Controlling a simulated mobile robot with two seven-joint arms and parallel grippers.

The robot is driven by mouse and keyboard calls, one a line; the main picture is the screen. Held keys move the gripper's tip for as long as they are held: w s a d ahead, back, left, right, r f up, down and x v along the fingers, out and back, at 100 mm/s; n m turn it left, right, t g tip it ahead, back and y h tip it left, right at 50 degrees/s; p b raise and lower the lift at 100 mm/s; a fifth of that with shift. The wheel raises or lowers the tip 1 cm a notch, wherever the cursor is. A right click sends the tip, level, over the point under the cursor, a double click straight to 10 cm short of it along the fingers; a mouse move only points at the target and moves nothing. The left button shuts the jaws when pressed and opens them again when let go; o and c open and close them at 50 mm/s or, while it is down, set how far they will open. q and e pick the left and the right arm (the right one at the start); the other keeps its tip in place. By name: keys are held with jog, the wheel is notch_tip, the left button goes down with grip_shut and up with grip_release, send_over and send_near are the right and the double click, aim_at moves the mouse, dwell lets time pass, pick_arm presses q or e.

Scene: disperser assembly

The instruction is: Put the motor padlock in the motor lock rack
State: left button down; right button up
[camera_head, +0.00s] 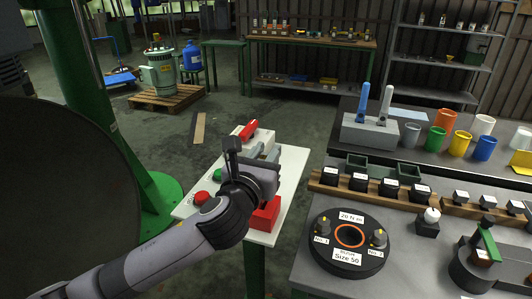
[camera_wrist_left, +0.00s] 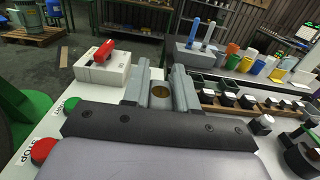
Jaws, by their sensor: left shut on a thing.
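My left gripper (camera_head: 265,154) is over the white control table and points away from me. I take this for the motor padlock, mostly hidden by the fingers. A red box (camera_head: 265,214) sits on the table just right of my wrist, partly covered by it; I cannot tell whether it is the motor lock rack. A white box (camera_head: 243,132) with a red handle (camera_head: 250,129) stands just beyond the fingers. My right gripper is not in view.
The white table (camera_head: 290,165) carries a red STOP button (camera_head: 201,198) and a green START button (camera_head: 218,174). A grey workbench (camera_head: 315,268) with a round 20 Nm fixture (camera_head: 348,270) stands to the right. A green column (camera_head: 90,90) rises at left.

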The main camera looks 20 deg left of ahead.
pick_arm(q)
jog(key=shift+f+b, duration=0.95)
jog(key=shift+f, duration=1.15)
jog(key=c, duration=0.8)
grip_release()
jog(key=shift+s, duration=0.1)
jog(key=s, duration=0.7)
jog(key=shift+a, duration=0.1)
